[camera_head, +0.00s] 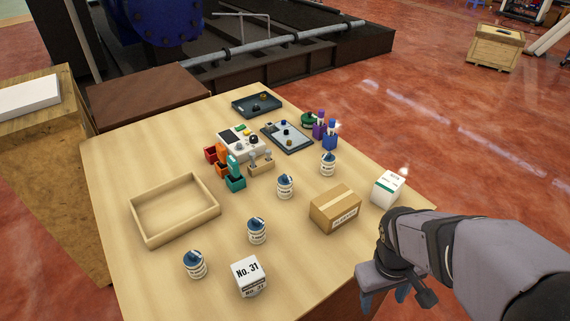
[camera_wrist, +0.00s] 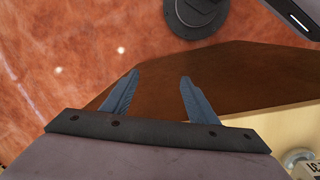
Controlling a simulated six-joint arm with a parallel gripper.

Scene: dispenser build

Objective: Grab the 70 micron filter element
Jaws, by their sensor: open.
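Several small white canisters with blue tops stand upright on the table: one at the front left (camera_head: 195,265), one at the front middle (camera_head: 257,231), one in the middle (camera_head: 285,187) and one farther back (camera_head: 328,164). Their labels are too small to read, so I cannot tell which, if any, is the 70 micron filter element. My gripper (camera_head: 383,296) is open and empty beyond the table's front right edge. In the wrist view my gripper (camera_wrist: 157,78) has its two blue fingers apart, with nothing between them.
An empty wooden tray (camera_head: 150,238) lies left. Colored bins (camera_head: 235,180) and dark trays (camera_head: 256,104) are farther back.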

